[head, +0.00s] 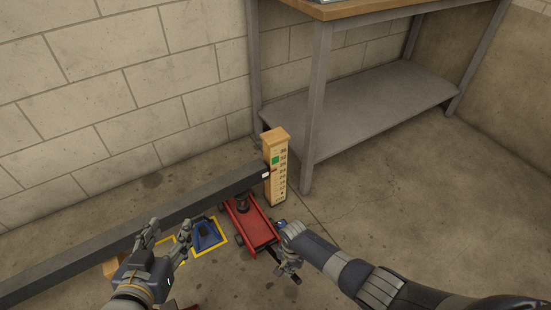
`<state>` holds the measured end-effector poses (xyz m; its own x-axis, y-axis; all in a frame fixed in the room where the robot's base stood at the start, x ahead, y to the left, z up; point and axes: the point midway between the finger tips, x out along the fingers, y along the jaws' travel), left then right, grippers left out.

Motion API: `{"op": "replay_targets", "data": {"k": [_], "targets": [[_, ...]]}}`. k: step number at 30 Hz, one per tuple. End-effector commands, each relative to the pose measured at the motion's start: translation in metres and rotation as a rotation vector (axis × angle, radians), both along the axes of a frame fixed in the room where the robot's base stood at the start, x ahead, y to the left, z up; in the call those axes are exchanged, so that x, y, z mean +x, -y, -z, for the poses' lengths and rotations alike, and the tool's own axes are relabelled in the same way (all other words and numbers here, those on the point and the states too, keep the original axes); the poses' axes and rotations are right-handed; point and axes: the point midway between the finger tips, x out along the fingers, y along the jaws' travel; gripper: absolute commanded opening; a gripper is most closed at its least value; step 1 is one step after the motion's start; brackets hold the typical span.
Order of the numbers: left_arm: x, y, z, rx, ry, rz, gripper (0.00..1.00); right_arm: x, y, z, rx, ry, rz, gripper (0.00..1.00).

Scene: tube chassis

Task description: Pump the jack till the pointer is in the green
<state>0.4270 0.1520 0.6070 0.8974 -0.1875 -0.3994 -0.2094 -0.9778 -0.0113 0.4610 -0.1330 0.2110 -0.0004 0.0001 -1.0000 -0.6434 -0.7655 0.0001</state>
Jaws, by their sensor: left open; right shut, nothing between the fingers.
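A red floor jack (262,229) stands on the floor under the end of a long dark grey tube (150,222). A wooden post (275,190) with a numbered scale stands at the tube's end. Its green patch (275,160) is near the top. A small red pointer (273,170) at the tube's end appears just below the green. My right gripper (288,268) is shut and empty beside the jack's front right end, by a dark bar (295,278) that it partly hides. My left gripper (166,241) is open and empty, in front of the tube and left of the jack.
A blue stand (207,236) sits within a yellow floor outline (222,240) left of the jack. A metal workbench with a lower shelf (370,110) stands behind on the right. A block wall (110,90) runs behind the tube. The floor at right is clear.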

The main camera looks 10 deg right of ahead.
Motion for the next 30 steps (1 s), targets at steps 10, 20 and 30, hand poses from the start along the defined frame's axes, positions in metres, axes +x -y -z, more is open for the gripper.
{"op": "replay_targets", "data": {"k": [10, 20, 30], "targets": [[-0.035, -0.015, 0.040, 0.059, -0.255, -0.018, 0.49, -0.001, 0.001, -0.012, -0.001, -0.002, 0.000, 0.00], [-0.078, -0.031, 0.070, 0.112, -0.494, -0.036, 0.49, -0.001, 0.001, -0.023, -0.001, -0.002, 0.000, 0.00], [-0.129, -0.047, 0.080, 0.160, -0.726, -0.053, 0.49, -0.001, 0.001, -0.040, -0.002, -0.001, 0.000, 0.00]]}}
